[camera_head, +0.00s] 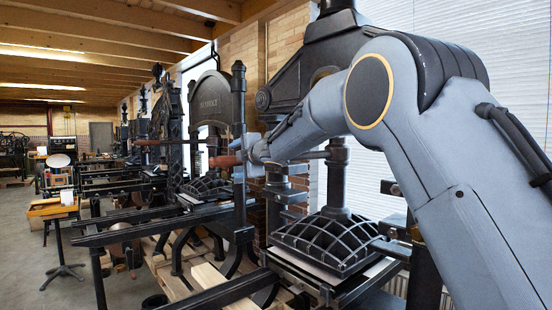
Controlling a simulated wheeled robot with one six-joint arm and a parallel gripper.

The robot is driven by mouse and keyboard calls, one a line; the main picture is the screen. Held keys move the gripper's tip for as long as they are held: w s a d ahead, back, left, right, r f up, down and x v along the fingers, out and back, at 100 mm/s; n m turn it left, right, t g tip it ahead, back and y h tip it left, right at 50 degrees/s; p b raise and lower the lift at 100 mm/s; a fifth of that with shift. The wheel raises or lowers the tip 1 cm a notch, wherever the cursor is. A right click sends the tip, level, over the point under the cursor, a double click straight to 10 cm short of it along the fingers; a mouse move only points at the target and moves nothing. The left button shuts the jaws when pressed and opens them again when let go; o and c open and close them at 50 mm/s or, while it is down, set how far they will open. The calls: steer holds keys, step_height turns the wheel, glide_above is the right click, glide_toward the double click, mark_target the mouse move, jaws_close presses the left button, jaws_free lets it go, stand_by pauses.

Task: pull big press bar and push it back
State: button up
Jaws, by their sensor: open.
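The big press (337,180) is the near dark iron press, partly hidden behind my arm. Its bar reaches left past my gripper and ends in a reddish-brown wooden handle (224,161). My gripper (241,158) is open at the inner end of this handle, with its fingers seeming to lie above and below the bar. I cannot tell whether they touch it. Below, the domed ribbed platen (327,240) sits over the press bed.
A second press (210,104) stands behind to the left, with its own bar and wooden handle (147,142). Long dark rails (150,228) run out at the front left. A yellow tray stand (53,208) stands farther left. The grey floor at far left is clear.

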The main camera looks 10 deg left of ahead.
steer(key=b+v, duration=0.1)
steer(key=v, duration=0.6)
steer(key=shift+b, duration=0.3)
steer(key=s+d+f+m+g+h+b, duration=0.1)
steer(key=s+d+f+m+h, duration=0.3)
steer(key=d+f, duration=0.55)
steer(key=s+d+f+m+g+h+b, duration=0.1)
steer(key=s+d+f+m+h, duration=0.1)
steer(key=d+f+m, duration=0.55)
steer(key=s+d+f+m+g+h+b, duration=0.1)
steer(key=s+d+f+m+h, duration=0.2)
steer(key=d+f, duration=0.75)
steer(key=s+d+f+m+g, duration=0.2)
steer(key=s+d+f+m, duration=0.2)
steer(key=s, duration=0.5)
steer(key=s+d+f+m+g+h+b, duration=0.1)
steer(key=s+d+f+m+g, duration=0.2)
steer(key=s, duration=0.7)
steer(key=s+d+f+m+g, duration=0.2)
steer(key=s+d+f+m, duration=0.2)
steer(key=s+f, duration=0.6)
steer(key=d, duration=0.2)
steer(key=shift+s+d+m+g+b, duration=0.2)
steer(key=shift+d+m+g+b, duration=0.1)
steer(key=shift+m, duration=0.05)
